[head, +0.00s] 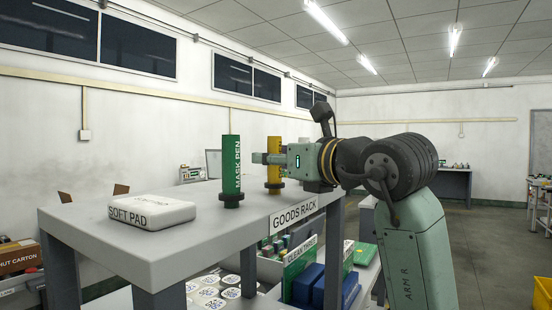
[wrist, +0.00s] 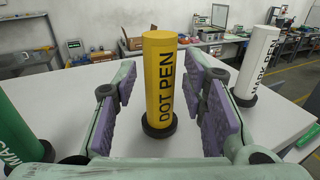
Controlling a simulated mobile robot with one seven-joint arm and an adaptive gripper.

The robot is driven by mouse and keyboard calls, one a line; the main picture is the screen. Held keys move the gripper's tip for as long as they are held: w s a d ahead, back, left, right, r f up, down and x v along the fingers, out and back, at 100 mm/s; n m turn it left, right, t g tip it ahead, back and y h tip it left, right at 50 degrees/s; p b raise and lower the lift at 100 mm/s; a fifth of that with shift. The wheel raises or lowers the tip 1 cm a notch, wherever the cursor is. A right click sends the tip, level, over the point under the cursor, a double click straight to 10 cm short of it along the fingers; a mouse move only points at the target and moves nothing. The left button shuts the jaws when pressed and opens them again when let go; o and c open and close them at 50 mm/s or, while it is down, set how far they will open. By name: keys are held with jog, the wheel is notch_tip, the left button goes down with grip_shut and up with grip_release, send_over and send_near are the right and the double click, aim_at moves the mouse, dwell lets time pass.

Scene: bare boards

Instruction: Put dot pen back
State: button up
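The yellow dot pen (wrist: 160,80) stands upright in a black round base on the top of the goods rack (wrist: 60,110). My gripper (wrist: 162,92) is open, with one purple-padded finger on each side of the dot pen and gaps between pads and pen. In the head view the dot pen (head: 274,150) stands behind the green mask pen (head: 231,165), and my gripper (head: 264,158) reaches it from the right, partly hiding it. Nothing is held.
The green mask pen (wrist: 18,125) stands left of my gripper, and a white mark pen (wrist: 257,62) stands to the right. A white soft pad (head: 152,211) lies at the rack's near left. The rack top between the pens is clear.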

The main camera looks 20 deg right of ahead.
jog(key=shift+r, duration=0.25)
jog(key=b+v, duration=0.4)
jog(key=v, duration=0.8)
